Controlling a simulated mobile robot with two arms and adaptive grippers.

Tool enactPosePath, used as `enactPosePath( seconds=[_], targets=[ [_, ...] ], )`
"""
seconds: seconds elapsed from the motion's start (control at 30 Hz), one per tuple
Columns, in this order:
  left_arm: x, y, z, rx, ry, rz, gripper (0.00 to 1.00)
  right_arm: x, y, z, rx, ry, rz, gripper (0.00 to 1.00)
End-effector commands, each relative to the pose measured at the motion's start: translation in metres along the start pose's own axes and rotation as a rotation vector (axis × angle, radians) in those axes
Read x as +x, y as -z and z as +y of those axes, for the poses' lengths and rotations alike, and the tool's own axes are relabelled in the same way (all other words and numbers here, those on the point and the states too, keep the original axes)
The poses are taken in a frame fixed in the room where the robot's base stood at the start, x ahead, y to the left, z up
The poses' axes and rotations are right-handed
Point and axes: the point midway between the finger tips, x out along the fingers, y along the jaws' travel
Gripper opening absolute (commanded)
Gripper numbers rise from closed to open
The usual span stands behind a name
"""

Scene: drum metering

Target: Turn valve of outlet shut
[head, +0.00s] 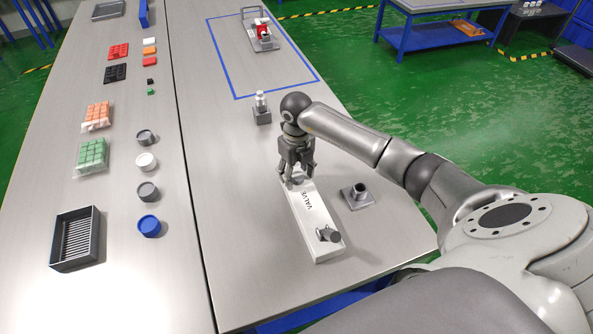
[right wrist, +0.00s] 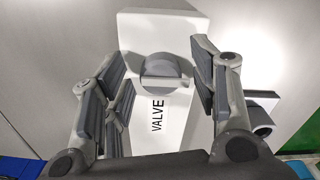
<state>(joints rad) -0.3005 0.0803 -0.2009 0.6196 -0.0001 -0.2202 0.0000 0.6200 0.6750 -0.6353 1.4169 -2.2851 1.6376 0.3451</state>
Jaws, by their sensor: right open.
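A long white block marked VALVE (head: 312,222) lies on the metal table in the head view. At its near end is a grey knob (head: 328,235). At its far end my right gripper (head: 297,180) reaches down from above. In the right wrist view, a round grey valve knob with a raised bar (right wrist: 166,78) sits on the white block (right wrist: 160,25). The open fingers of my right gripper (right wrist: 165,90) stand on either side of this knob, with visible gaps. The outlet is not labelled in view. My left gripper is not in view.
A grey fitting on a square base (head: 358,195) stands right of the block. Another small fitting (head: 262,110) stands behind my right gripper. A blue-outlined area holds a red and grey device (head: 263,32). Lids, bags and a dark tray (head: 76,240) lie on the left table.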

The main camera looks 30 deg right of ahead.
Motion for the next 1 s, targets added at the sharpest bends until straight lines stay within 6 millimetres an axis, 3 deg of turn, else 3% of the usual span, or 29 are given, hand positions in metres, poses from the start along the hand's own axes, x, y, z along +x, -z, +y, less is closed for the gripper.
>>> enactPosePath(
  seconds=[0.13,0.5,0.77,1.0],
  targets=[
    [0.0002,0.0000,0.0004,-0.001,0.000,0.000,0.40,0.0000,-0.0001,0.0001,0.000,0.000,0.000,0.54],
    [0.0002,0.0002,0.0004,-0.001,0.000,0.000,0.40,-0.0005,-0.0001,0.0000,0.000,0.000,0.000,0.09],
    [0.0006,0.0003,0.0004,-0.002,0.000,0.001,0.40,-0.0007,-0.0002,-0.0004,0.029,0.000,-0.001,0.09],
    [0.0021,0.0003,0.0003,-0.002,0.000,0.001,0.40,-0.0010,-0.0006,-0.0017,0.154,0.002,-0.002,0.09]
  ],
)
